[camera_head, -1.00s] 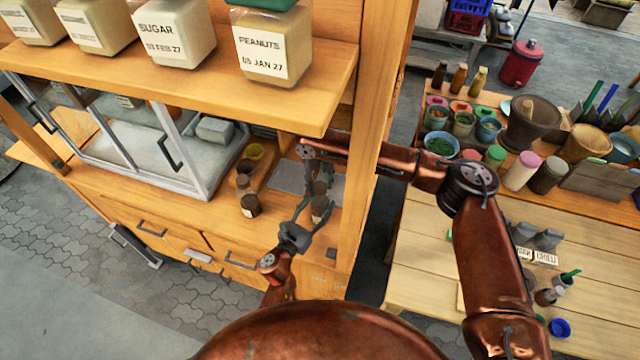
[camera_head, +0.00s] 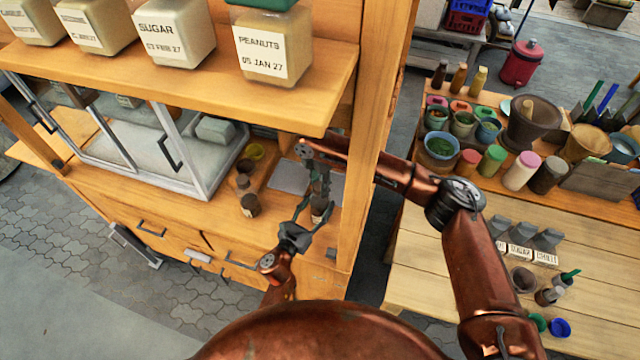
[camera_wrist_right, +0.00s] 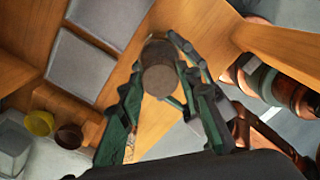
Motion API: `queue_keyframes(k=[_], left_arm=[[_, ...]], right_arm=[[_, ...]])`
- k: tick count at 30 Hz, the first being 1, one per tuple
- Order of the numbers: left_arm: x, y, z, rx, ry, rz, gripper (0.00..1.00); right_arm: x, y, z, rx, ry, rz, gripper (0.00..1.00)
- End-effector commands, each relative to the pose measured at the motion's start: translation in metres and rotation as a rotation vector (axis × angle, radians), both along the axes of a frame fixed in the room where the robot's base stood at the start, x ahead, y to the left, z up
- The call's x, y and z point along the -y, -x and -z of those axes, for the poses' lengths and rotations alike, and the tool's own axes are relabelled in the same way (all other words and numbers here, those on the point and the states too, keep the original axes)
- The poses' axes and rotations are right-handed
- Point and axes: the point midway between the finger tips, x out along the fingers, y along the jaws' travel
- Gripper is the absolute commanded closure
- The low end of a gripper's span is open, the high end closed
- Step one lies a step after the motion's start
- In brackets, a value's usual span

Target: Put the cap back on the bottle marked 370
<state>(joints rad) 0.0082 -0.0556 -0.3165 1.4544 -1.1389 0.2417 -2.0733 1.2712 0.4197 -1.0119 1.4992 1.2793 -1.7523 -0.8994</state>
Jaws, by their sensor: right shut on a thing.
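A small dark brown bottle with a pale label (camera_head: 317,212) stands near the front right of the wooden cart's counter (camera_head: 290,222). Its marking is too small to read. My right gripper (camera_head: 318,188) reaches down above this bottle. In the right wrist view its fingers (camera_wrist_right: 163,98) are shut on a round brown thing that looks like the cap (camera_wrist_right: 159,81). I cannot tell whether the cap touches the bottle. My left gripper (camera_head: 311,219) comes from below with its fingers around or beside the bottle. I cannot tell whether they grip it.
A glass case (camera_head: 150,135) is farther left. A shelf of jars (camera_head: 190,75) hangs above, and a wooden post (camera_head: 372,150) rises close at right. Grey plates (camera_head: 291,178) lie behind the bottle.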

Motion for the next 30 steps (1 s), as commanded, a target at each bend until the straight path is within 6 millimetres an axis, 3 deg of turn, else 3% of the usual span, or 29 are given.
queue_keyframes(k=[6, 15, 16, 23, 30], left_arm=[[0.0004, 0.0001, 0.0000, 0.001, -0.001, 0.001, 1.00], [0.0005, 0.0002, -0.0001, 0.001, -0.001, 0.001, 1.00], [0.0005, 0.0002, -0.0001, 0.001, -0.001, 0.001, 1.00], [0.0005, 0.0002, -0.0001, 0.001, -0.001, 0.001, 1.00], [0.0004, 0.0001, 0.0000, 0.000, 0.000, 0.001, 1.00]], right_arm=[[-0.0002, -0.0003, -0.0002, 0.000, -0.001, 0.208, 0.97], [-0.0001, -0.0005, -0.0004, 0.002, -0.001, 0.225, 0.97], [-0.0001, -0.0005, -0.0004, 0.002, -0.001, 0.224, 0.68], [0.0000, -0.0004, -0.0003, 0.001, -0.001, 0.223, 0.52], [0.0001, -0.0003, -0.0002, 0.000, 0.000, 0.222, 0.51]])
